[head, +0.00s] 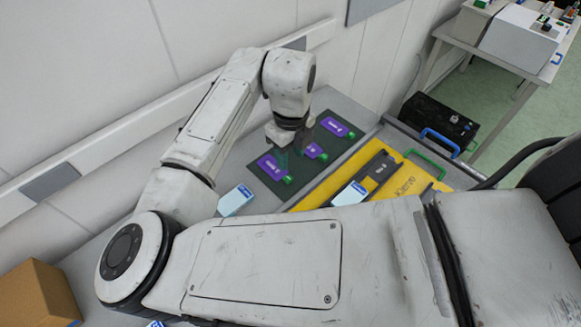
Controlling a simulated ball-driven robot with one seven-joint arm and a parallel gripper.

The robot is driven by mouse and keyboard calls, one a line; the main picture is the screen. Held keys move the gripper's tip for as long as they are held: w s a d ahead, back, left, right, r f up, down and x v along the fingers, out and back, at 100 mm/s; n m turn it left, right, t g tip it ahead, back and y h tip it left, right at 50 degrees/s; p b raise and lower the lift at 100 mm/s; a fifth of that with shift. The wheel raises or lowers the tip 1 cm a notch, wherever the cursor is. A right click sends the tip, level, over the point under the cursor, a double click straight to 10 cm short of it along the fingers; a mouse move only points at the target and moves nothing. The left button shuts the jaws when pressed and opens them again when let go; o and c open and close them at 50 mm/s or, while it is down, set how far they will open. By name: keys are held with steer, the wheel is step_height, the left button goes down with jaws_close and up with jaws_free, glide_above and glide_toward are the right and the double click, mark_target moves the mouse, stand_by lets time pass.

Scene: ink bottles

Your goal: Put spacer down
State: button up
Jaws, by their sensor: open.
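My gripper (291,150) is small in the head view, hanging from my wrist over a dark green mat (262,192). Its jaws are open, and greenish shapes show by its fingers. On the mat lie purple-labelled bottles with green caps: one at the left (272,168), one in the middle (316,153) close to the gripper, and one at the right (336,127). I cannot make out with certainty which thing is the spacer; the area under my gripper is partly hidden by my wrist and fingers.
A white and blue box (236,200) lies left of the mat. A yellow panel (405,178) and a black strip (376,168) lie to its right, with another white and blue box (350,194). A black case (437,122) stands behind. A cardboard box (38,295) is at lower left.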

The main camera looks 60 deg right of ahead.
steer(key=shift+r, duration=1.85)
